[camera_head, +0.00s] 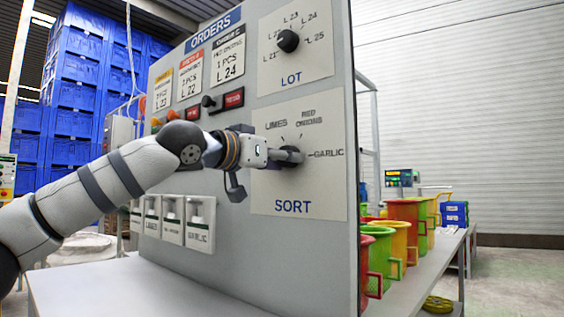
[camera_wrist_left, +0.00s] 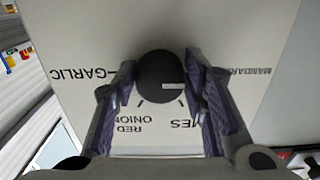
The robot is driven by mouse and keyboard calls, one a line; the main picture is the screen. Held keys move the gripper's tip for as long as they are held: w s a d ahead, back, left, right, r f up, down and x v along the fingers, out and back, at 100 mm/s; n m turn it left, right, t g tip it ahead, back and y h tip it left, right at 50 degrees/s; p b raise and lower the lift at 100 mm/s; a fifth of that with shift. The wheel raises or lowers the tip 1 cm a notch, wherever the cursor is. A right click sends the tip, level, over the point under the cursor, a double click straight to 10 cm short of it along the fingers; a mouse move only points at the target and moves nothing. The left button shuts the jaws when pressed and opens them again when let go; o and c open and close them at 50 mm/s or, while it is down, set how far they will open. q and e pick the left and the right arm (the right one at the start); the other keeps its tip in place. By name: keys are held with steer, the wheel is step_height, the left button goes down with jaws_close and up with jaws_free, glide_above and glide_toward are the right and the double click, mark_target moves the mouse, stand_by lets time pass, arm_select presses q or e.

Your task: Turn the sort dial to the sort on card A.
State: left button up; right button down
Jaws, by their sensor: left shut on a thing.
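The sort dial (camera_head: 292,165) is a black knob on the white SORT plate (camera_head: 318,198), mostly hidden by my gripper in the head view. My left gripper (camera_head: 284,155) is shut on it. In the left wrist view the fingers stand on both sides of the dial (camera_wrist_left: 158,72). GARLIC is left; RED ONIONS and LIMES are below. Card A (camera_head: 162,91), with a yellow heading, hangs at the far left of the ORDERS row; its sort line is too small to read. My right gripper is not in view.
The LOT dial (camera_head: 288,41) sits above on the same panel. Red buttons (camera_head: 234,99) and small dispensers (camera_head: 199,222) are to the left. Coloured buckets (camera_head: 404,213) stand on a table behind the panel's right edge. Blue crates (camera_head: 84,70) are stacked at the back left.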

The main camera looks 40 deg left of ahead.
arm_select(q)
steer(key=shift+r, duration=0.1)
stand_by(0.5)
steer(key=o, duration=1.1)
steer(key=shift+o, duration=0.2)
steer(key=shift+s, duration=0.1)
steer(key=s+a, duration=0.1)
steer(key=s, duration=1)
steer(key=shift+s, duration=0.4)
